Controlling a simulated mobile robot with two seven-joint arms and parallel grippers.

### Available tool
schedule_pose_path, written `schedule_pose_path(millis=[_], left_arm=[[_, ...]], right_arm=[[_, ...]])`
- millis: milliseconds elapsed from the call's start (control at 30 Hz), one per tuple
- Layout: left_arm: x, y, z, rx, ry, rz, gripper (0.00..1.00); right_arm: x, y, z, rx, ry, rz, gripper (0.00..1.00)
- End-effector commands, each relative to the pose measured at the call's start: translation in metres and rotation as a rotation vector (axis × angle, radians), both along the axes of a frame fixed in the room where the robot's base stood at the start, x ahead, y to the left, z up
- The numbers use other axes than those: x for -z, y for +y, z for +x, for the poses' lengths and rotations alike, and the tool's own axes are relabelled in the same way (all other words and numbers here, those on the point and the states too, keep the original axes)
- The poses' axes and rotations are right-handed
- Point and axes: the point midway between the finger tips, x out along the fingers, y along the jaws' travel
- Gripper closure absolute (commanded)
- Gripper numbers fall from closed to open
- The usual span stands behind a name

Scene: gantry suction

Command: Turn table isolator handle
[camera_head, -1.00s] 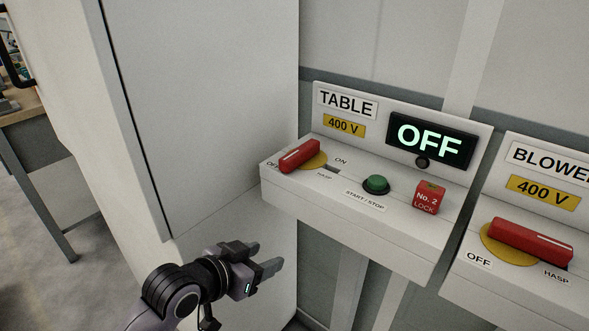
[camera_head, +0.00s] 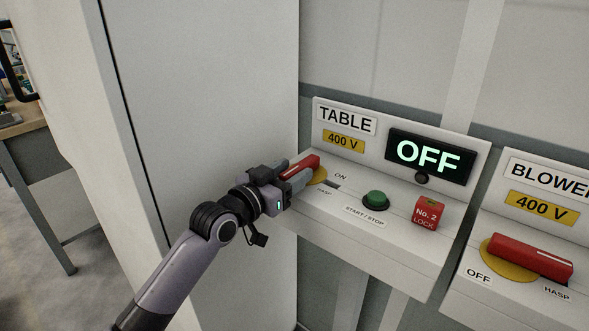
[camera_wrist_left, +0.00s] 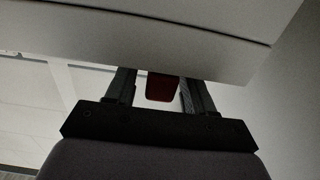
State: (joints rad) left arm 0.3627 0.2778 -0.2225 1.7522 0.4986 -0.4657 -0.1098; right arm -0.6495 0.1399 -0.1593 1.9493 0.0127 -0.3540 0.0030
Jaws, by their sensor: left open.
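The red table isolator handle (camera_head: 302,166) sits on a yellow round plate (camera_head: 319,175) on the TABLE control box (camera_head: 385,235). The handle lies toward the OFF side, and the ON label is to its right. My left gripper (camera_head: 292,176) is open at the handle, with one finger on each side of it. In the left wrist view the red handle (camera_wrist_left: 161,87) shows between the two fingers, with gaps beside it. The near part of the handle is hidden by my gripper in the head view. My right gripper is not in view.
A display (camera_head: 430,157) reads OFF. A green start/stop button (camera_head: 376,200) and a red No. 2 lock (camera_head: 427,212) stand right of the handle. The BLOWER box (camera_head: 520,289) with its red handle (camera_head: 532,256) is farther right. A tall pale cabinet (camera_head: 205,100) stands close at left.

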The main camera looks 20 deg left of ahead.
Motion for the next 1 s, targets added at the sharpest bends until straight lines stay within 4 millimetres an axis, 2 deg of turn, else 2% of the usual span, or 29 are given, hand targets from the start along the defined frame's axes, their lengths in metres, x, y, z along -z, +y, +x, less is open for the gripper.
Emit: schedule_pose_path(millis=[200,500,667,1000], left_arm=[[0.000,-0.005,0.012,0.001,0.001,0.000,0.47],[0.000,-0.006,0.013,0.001,0.001,0.000,0.47],[0.000,-0.006,0.013,0.001,0.001,0.000,0.99],[0.000,-0.009,0.016,0.000,0.002,-0.002,1.00]], right_arm=[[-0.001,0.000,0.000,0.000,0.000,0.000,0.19],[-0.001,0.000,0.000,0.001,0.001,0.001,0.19],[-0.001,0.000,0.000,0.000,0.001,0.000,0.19],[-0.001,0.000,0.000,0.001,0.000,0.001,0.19]])
